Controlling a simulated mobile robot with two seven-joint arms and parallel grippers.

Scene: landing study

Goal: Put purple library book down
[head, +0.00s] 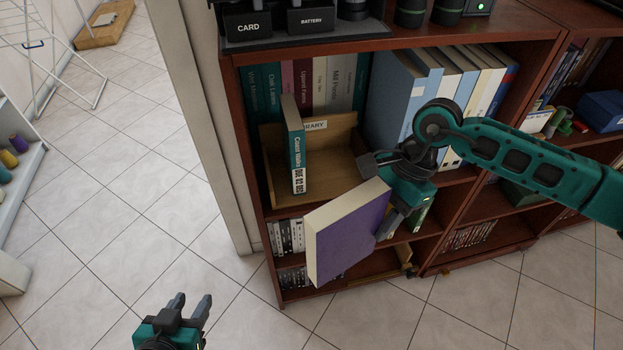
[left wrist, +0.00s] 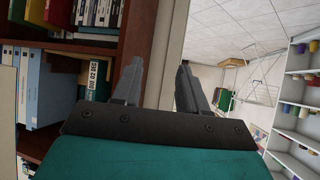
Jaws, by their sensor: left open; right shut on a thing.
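The purple book (head: 350,232) with cream page edges is held in front of the bookcase by my right gripper (head: 388,205), which is shut on it. The book is tilted, its purple cover facing forward and right. Behind it, a wooden tray marked "...RARY" (head: 335,160) stands on the shelf; part of its label is hidden. A teal book (head: 294,145) stands upright at the tray's left side. My left gripper (head: 192,305) is open and empty, low over the tiled floor. Its fingers also show in the left wrist view (left wrist: 158,88).
The brown bookcase (head: 565,55) has upright books behind the tray and blue and white binders (head: 400,90) to its right. Discs (head: 285,238) fill lower shelves. Boxes marked CARD (head: 248,27) and BATTERY stand on top.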

